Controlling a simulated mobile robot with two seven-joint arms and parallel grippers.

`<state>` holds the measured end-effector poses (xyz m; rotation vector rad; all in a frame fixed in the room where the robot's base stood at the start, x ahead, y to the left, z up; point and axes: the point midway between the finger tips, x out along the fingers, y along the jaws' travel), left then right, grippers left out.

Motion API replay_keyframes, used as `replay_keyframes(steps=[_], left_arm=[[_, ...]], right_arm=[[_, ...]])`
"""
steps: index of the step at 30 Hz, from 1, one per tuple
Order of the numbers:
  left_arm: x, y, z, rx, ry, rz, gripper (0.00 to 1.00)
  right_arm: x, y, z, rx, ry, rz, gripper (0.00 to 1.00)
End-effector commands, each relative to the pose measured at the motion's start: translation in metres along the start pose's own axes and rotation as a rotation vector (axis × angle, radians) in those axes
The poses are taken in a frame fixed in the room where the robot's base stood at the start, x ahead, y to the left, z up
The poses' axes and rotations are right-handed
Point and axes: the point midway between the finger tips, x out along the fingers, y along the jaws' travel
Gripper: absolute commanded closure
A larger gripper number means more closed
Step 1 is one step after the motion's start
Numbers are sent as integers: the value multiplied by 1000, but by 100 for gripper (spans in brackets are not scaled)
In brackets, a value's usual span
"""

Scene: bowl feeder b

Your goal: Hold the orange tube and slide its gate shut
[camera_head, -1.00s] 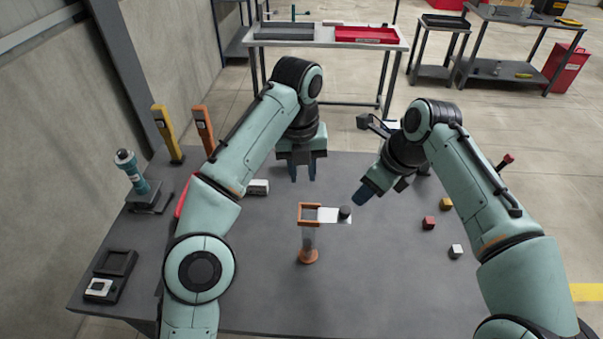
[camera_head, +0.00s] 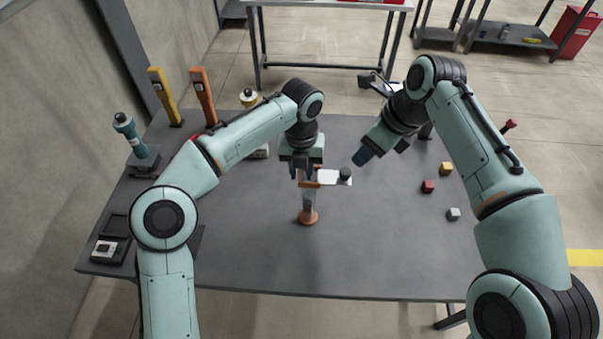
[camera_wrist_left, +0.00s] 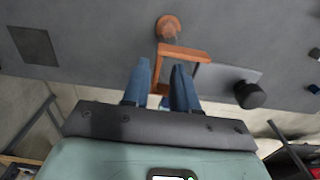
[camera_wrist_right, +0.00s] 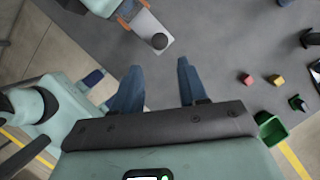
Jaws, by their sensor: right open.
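The orange tube stands upright on the table, its clear body (camera_head: 309,203) above an orange foot (camera_head: 308,217). Its orange top frame (camera_wrist_left: 184,52) also shows in the left wrist view. The pale gate plate (camera_head: 328,177) with its black knob (camera_head: 345,174) sticks out to the right of the frame. My left gripper (camera_wrist_left: 162,64) is at the frame, with an orange bar between its fingers; whether they press on it is unclear. In the head view this hand hides part of the tube's top. My right gripper (camera_wrist_right: 160,66) is open and empty, right of the knob and apart from it.
Yellow (camera_head: 166,97) and orange (camera_head: 203,96) upright items and a teal device (camera_head: 136,137) stand at the left. The table (camera_head: 250,250) is clear in front of the tube.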

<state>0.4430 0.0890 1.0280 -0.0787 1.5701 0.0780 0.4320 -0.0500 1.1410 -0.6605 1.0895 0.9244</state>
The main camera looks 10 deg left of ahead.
Motion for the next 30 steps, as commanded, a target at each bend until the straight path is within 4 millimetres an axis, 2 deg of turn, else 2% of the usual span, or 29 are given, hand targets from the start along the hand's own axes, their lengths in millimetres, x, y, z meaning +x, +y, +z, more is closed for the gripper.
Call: replay_keyframes(steps=[6, 15, 16, 18, 20, 21, 23, 26, 27, 30], left_arm=[[18, 0, 0, -1, 0, 1, 72], [20, 0, 0, -1, -1, 0, 72], [20, 0, 0, -1, -1, 0, 78], [20, 0, 0, -1, -1, 0, 100], [20, 0, 0, -1, -1, 0, 100], [19, 0, 0, -1, -1, 0, 84], [19, 0, 0, -1, -1, 0, 100], [19, 0, 0, -1, -1, 1, 100], [19, 0, 0, -1, -1, 1, 100], [19, 0, 0, -1, -1, 1, 100]], right_arm=[[0, 0, 0, 0, 0, 0, 57], [0, 0, 0, 0, 0, 0, 57], [0, 0, 0, 0, 0, 0, 57], [0, 0, 0, 0, 0, 0, 57], [0, 0, 0, 0, 0, 0, 57], [0, 0, 0, 0, 0, 0, 57], [0, 0, 0, 0, 0, 0, 57], [0, 0, 0, 0, 0, 0, 57], [0, 0, 0, 0, 0, 0, 70], [0, 0, 0, 0, 0, 0, 100]])
